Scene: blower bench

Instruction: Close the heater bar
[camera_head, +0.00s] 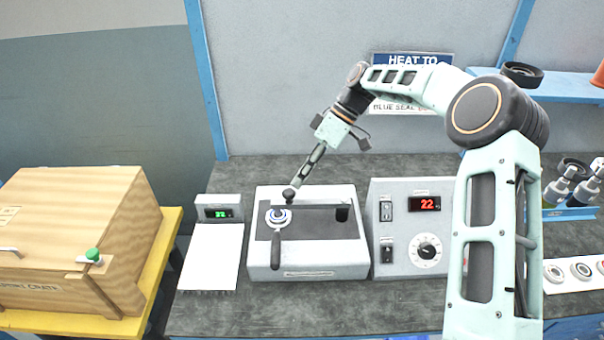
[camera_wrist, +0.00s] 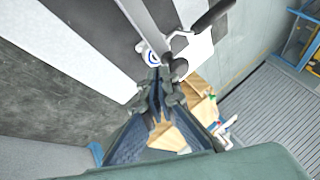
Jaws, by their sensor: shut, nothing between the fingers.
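A pale grey sealing machine (camera_head: 262,262) stands on the bench with a dark recessed top. At its left is a pivot with a blue-and-white ring (camera_head: 278,216); it also shows in the wrist view (camera_wrist: 152,58). A lever with a black handle (camera_head: 275,248) points toward the front from it. A dark ball knob (camera_head: 289,195) stands just behind the pivot and shows in the wrist view (camera_wrist: 175,68). My gripper (camera_head: 296,184) is shut and empty, its tips close to this knob; I cannot tell whether they touch. Which part is the heater bar is unclear.
A control box (camera_head: 405,262) reading 22 stands right of the machine, beneath my arm. A small green display (camera_head: 219,213) and white sheet (camera_head: 212,257) lie to its left. A wooden crate (camera_head: 75,235) stands far left. Bench space behind the machine is clear.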

